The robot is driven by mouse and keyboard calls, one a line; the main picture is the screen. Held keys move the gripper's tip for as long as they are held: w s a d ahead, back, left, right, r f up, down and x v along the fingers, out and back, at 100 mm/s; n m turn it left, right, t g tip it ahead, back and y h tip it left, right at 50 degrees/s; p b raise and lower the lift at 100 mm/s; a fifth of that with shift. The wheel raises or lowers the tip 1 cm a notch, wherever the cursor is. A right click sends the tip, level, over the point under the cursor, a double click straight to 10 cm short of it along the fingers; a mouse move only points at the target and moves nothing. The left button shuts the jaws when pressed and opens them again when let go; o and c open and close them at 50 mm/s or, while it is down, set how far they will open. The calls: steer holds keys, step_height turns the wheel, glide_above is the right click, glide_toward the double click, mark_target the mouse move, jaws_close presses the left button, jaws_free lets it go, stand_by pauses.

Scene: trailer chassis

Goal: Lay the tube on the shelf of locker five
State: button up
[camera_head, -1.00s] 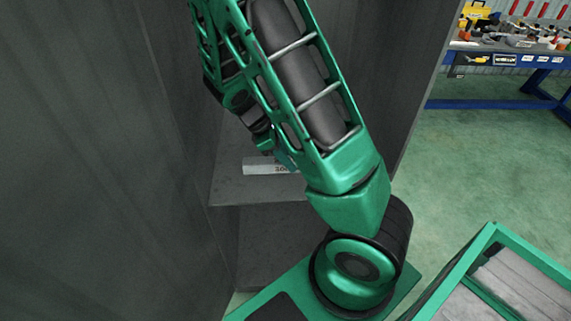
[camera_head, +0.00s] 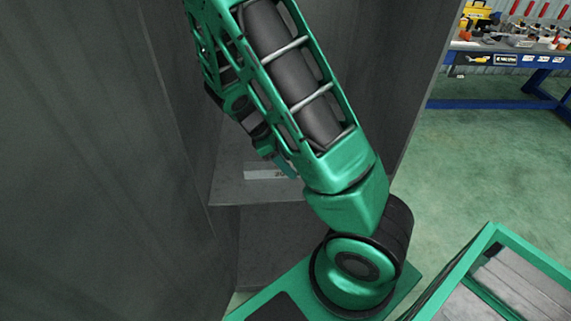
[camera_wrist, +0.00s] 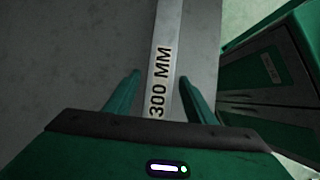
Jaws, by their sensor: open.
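The tube (camera_head: 258,174), a light grey bar, lies on the grey locker shelf (camera_head: 245,193) in the head view, partly covered by my gripper. In the wrist view the tube (camera_wrist: 169,30) runs upward from between my fingers and bears the marking "300 MM". My gripper (camera_wrist: 160,78) is open, with one green finger on each side of the tube and gaps between. In the head view my gripper (camera_head: 284,166) is just over the tube, mostly hidden by my forearm. No locker number is visible.
Dark grey locker walls (camera_head: 80,150) stand close on the left and behind my arm. A lower compartment (camera_head: 265,240) is below the shelf. A blue workbench (camera_head: 500,60) with tools stands at the far right, with open green floor before it.

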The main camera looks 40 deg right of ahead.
steer(key=v, duration=0.6)
steer(key=shift+w+r, duration=0.1)
steer(key=shift+a+r, duration=0.15)
steer(key=shift+r, duration=0.4)
steer(key=s+d+r+m+t+y, duration=0.1)
steer(key=s+r+m+y, duration=0.1)
steer(key=s+r+m, duration=0.5)
steer(key=s+d+r+m+t+y, duration=0.1)
steer(key=s+r+m, duration=0.6)
steer(key=s, duration=0.8)
steer(key=m+t+y, duration=0.1)
steer(key=m+y, duration=0.1)
steer(key=m, duration=0.1)
steer(key=shift+s+m, duration=0.3)
steer(key=shift+s, duration=0.05)
steer(key=shift+r, duration=0.1)
